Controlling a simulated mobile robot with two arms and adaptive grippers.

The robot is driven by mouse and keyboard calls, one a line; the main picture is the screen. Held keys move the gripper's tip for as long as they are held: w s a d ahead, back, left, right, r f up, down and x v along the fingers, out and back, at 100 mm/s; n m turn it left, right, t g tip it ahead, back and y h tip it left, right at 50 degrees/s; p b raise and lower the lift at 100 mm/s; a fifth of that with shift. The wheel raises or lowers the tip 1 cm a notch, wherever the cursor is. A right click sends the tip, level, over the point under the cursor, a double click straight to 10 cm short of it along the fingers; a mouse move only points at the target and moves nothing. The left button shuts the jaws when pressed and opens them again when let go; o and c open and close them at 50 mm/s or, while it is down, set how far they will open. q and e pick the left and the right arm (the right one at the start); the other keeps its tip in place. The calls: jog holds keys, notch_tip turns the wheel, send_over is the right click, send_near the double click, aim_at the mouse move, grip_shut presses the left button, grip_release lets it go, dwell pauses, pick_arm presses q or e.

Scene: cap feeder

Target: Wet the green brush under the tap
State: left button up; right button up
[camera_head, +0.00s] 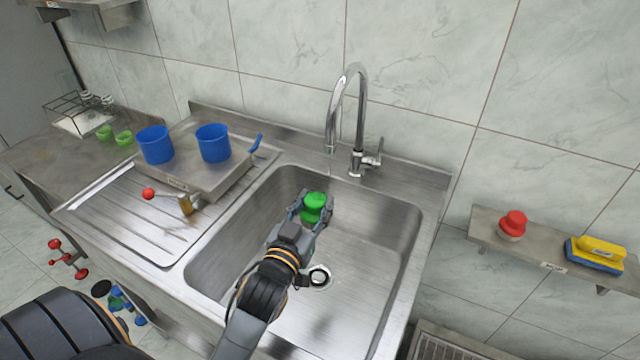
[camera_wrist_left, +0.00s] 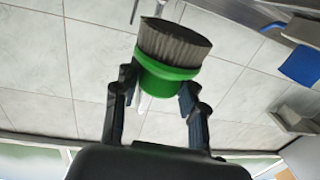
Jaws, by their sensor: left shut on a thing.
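My left gripper (camera_head: 311,208) is shut on the green brush (camera_head: 314,204) and holds it inside the sink basin, below the tap (camera_head: 352,110). In the left wrist view my left gripper (camera_wrist_left: 155,100) has one finger on each side of the brush (camera_wrist_left: 168,84), and its dark bristles face away from the palm. The chrome tap has a tall curved spout, and its outlet is just above the brush. A thin streak shows under the outlet; I cannot tell clearly if it is running water. My right gripper is not in view.
The steel sink (camera_head: 405,255) has high walls around the brush. On the left are a drainboard (camera_head: 130,215), a raised tray (camera_head: 205,181) and two blue cups (camera_head: 213,143).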

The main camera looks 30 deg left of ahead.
pick_arm(q)
jog(key=s+d+r+p, duration=0.2)
jog(key=s+r+p, duration=0.1)
jog(key=s+r, duration=0.1)
jog(key=shift+s+p, duration=0.25)
jog(key=shift+p, duration=0.15)
